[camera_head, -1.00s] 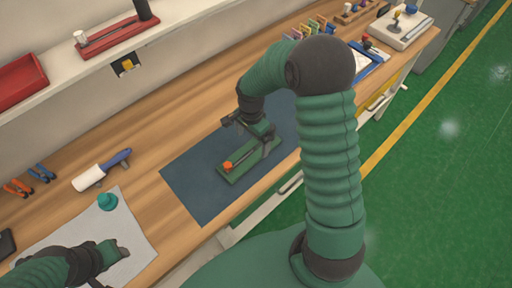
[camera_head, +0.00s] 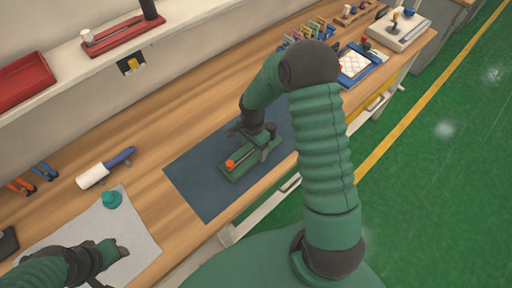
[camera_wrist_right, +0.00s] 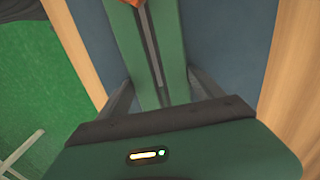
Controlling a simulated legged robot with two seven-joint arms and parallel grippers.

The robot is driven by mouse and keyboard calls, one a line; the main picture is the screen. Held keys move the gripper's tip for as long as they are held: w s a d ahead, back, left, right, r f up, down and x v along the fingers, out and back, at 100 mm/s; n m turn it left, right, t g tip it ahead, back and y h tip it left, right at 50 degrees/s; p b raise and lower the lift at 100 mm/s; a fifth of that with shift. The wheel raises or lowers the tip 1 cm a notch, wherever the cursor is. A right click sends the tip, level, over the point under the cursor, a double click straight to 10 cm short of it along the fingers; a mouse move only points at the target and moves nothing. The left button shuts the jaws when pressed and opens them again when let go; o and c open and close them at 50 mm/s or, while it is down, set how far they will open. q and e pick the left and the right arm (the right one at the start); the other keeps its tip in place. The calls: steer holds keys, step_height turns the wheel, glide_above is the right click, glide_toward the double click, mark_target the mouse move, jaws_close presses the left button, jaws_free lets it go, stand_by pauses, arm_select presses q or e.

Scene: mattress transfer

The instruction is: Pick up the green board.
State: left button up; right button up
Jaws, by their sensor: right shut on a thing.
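The green board (camera_head: 241,168) is a long narrow piece with a grey strip along it and an orange knob (camera_head: 230,164) near one end. It is over the dark blue mat (camera_head: 205,180); I cannot tell whether it still touches the mat. My right gripper (camera_head: 262,148) is shut on the board, its fingers at the board's two long sides. In the right wrist view the board (camera_wrist_right: 170,50) runs between the two fingers. My left gripper (camera_head: 115,252) is at the lower left over a light grey cloth (camera_head: 140,225); its fingertips are too small to read.
A teal knob-like piece (camera_head: 112,199) sits on the grey cloth's edge. A white roller with blue handle (camera_head: 95,175) and pliers (camera_head: 43,171) lie to the left. A blue tray (camera_head: 375,75) and a grey device (camera_head: 405,32) stand at the far right.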

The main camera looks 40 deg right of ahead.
steer(key=shift+d, duration=0.35)
steer(key=c, duration=1)
steer(key=shift+a+r, duration=0.1)
